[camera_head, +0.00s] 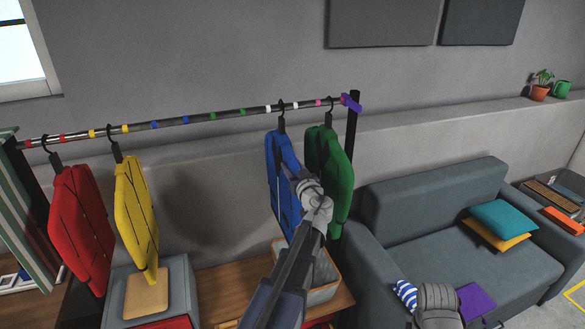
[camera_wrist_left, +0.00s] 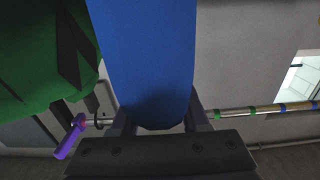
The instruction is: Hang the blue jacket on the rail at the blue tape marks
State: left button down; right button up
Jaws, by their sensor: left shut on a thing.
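The blue jacket (camera_head: 281,170) is on a black hanger whose hook is at the rail (camera_head: 225,114), between two white marks, close beside the green jacket (camera_head: 335,170). Whether the hook bears on the rail is hard to tell. The blue tape marks (camera_head: 169,123) are farther left on the rail, with bare rail between them. My left gripper (camera_head: 293,178) is shut on the blue jacket at its near edge. In the left wrist view the blue jacket (camera_wrist_left: 150,60) fills the space between the fingers. My right gripper does not show.
A red jacket (camera_head: 82,225) and a yellow jacket (camera_head: 135,215) hang at the left. The rail's purple end (camera_head: 351,103) and black post are at the right. A wooden bench (camera_head: 215,295) with a grey bin stands below. A grey sofa (camera_head: 430,220) is at the right.

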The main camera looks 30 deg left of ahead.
pick_arm(q)
jog(key=shift+f+b, duration=0.35)
jog(key=shift+b, duration=0.1)
dwell(0.3)
jog(key=shift+c, duration=1.6)
grip_release()
jog(key=shift+d, duration=0.1)
jog(key=v, duration=0.7)
jog(key=shift+s+d, duration=0.2)
jog(key=shift+s, duration=0.1)
